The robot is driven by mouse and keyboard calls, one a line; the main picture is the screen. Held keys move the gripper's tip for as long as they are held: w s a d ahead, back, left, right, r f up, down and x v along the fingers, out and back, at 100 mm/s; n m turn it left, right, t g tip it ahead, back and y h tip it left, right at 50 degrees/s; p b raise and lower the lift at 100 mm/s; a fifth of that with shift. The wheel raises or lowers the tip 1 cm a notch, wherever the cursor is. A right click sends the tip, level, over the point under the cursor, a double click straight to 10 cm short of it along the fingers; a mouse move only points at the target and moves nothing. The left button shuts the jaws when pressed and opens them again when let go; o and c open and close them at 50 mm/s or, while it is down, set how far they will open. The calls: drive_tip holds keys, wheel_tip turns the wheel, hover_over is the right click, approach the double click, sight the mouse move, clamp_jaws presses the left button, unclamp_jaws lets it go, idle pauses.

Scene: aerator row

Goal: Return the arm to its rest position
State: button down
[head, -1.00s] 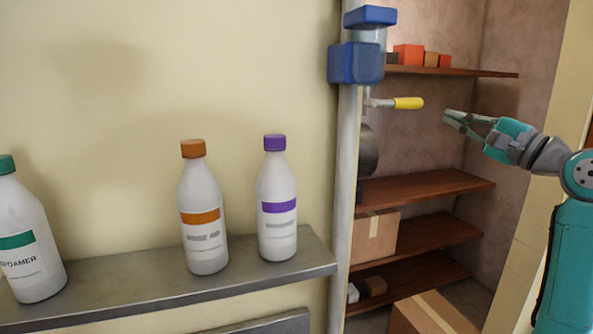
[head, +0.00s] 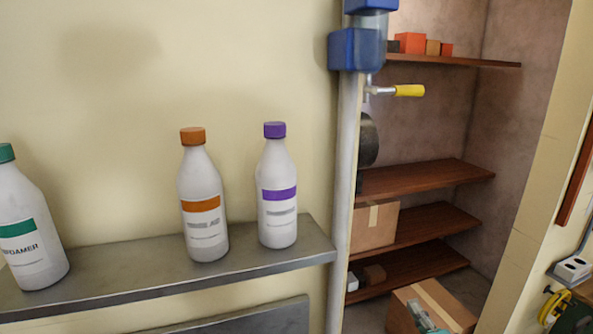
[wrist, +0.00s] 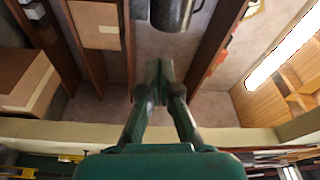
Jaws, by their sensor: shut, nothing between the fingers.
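My gripper (wrist: 160,78) shows in the wrist view with its two fingers together, shut and empty. Its fingertips point at the wall of the shelf alcove, and nothing is between them. In the head view most of my arm is out of sight. Only a small teal and grey part shows at the bottom edge, in front of the cardboard box on the floor (head: 436,304).
Bottles with green (head: 30,232), orange (head: 203,215) and purple (head: 277,200) bands stand on the grey ledge (head: 130,272). Wooden shelves (head: 425,178) hold boxes. A dark cylinder (wrist: 172,12) is near my fingers.

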drive_tip(key=s+a+f+n+g+h, duration=0.1)
drive_tip(key=s+a+f+n+h, duration=0.15)
drive_tip(key=s+f, duration=0.75)
drive_tip(key=s+a+f+n+g+h, duration=0.1)
drive_tip(key=s+a+f+n, duration=0.35)
drive_tip(key=s, duration=1.05)
drive_tip(key=s+r+n, duration=0.1)
drive_tip(key=s+n, duration=0.2)
drive_tip(key=s, duration=0.9)
drive_tip(key=s+a+r+n+g+y, duration=0.1)
drive_tip(key=s+n, duration=0.3)
drive_tip(key=s, duration=0.8)
drive_tip(key=shift+a+r+n, duration=0.2)
drive_tip(key=shift+r+n, duration=0.1)
drive_tip(key=shift+r, duration=0.1)
